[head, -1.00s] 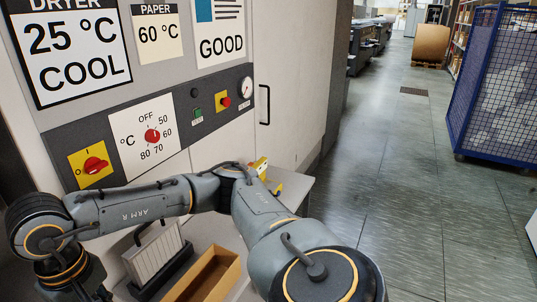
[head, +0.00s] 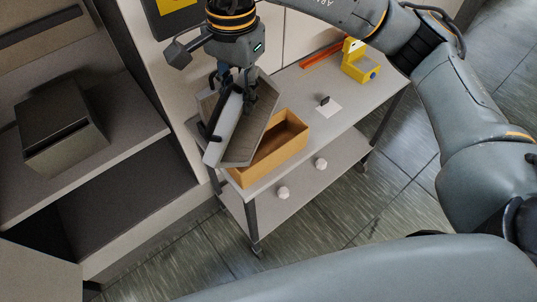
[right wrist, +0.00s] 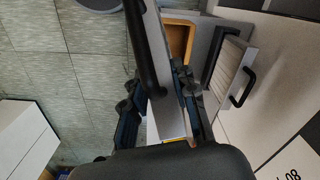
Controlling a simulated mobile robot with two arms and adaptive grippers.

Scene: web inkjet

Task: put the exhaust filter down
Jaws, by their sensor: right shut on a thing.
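The exhaust filter (head: 253,128) is a flat panel with a broad grey-brown face, a pale narrow side and a black handle. My right gripper (head: 237,88) is shut on it and holds it tilted over the left end of the cart (head: 342,116). It partly hides the open cardboard box (head: 284,144); whether they touch cannot be told. In the right wrist view the filter's edge (right wrist: 170,122) lies between the fingers. Another pleated filter (right wrist: 232,66) with a black handle stands beside it, mostly hidden in the head view. My left gripper is not in view.
A yellow device (head: 360,62) and a white card (head: 325,106) with a small dark object lie on the cart's top. An open cabinet (head: 120,205) stands at left.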

